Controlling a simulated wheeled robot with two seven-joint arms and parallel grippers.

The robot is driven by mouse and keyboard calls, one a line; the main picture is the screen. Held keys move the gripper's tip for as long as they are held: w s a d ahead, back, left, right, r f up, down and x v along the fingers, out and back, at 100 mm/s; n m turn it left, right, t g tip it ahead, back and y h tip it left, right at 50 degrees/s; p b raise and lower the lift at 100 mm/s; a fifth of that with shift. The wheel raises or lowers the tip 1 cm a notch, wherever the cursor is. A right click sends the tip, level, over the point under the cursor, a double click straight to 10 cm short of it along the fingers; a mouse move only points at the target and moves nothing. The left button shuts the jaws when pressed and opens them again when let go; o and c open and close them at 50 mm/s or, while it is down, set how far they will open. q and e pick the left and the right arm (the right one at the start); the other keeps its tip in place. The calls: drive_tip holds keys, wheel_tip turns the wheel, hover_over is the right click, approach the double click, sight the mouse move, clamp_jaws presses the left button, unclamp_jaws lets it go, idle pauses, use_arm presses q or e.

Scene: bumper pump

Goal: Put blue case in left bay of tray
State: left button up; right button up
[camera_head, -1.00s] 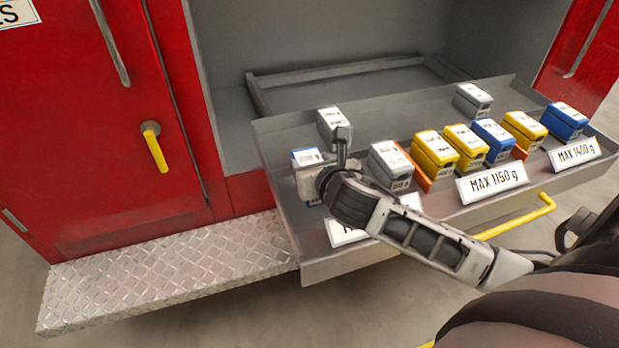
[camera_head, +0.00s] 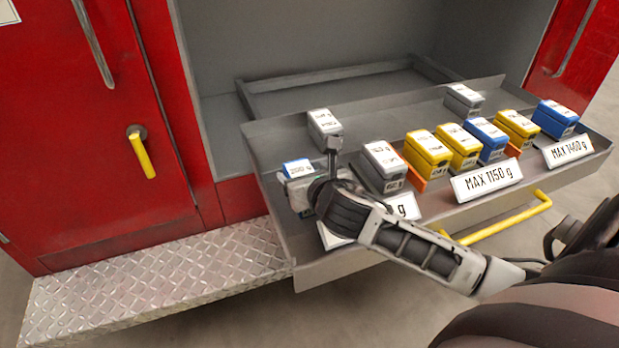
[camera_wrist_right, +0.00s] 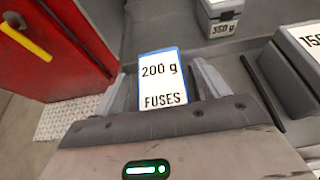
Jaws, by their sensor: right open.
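A blue case with a white label reading 200 g FUSES (camera_head: 298,167) stands at the left end of the tray (camera_head: 275,215), in its left bay. It also shows in the right wrist view (camera_wrist_right: 163,82), label up. My right gripper (camera_head: 306,190) is around this case, with one finger on each side. The fingers look open, with a narrow gap beside the case. The gripper hides the case's lower part in the head view. Two more blue cases stand further right, one in the middle bay (camera_head: 487,140) and one in the right bay (camera_head: 555,118). My left gripper is out of view.
Grey cases stand behind (camera_head: 324,127) and right (camera_head: 383,165) of my right gripper. Yellow cases (camera_head: 428,153) stand in the middle bay, beyond an orange divider (camera_head: 416,180). A MAX 1150 g sign (camera_head: 487,181) and yellow handle (camera_head: 505,218) are at the front. A red door (camera_head: 90,130) is left.

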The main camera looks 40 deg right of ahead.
use_arm(q)
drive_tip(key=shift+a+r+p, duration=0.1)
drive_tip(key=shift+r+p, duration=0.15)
drive_tip(key=shift+p, duration=0.1)
use_arm(e)
drive_tip(key=v, duration=1.2)
drive_tip(key=shift+s, duration=0.1)
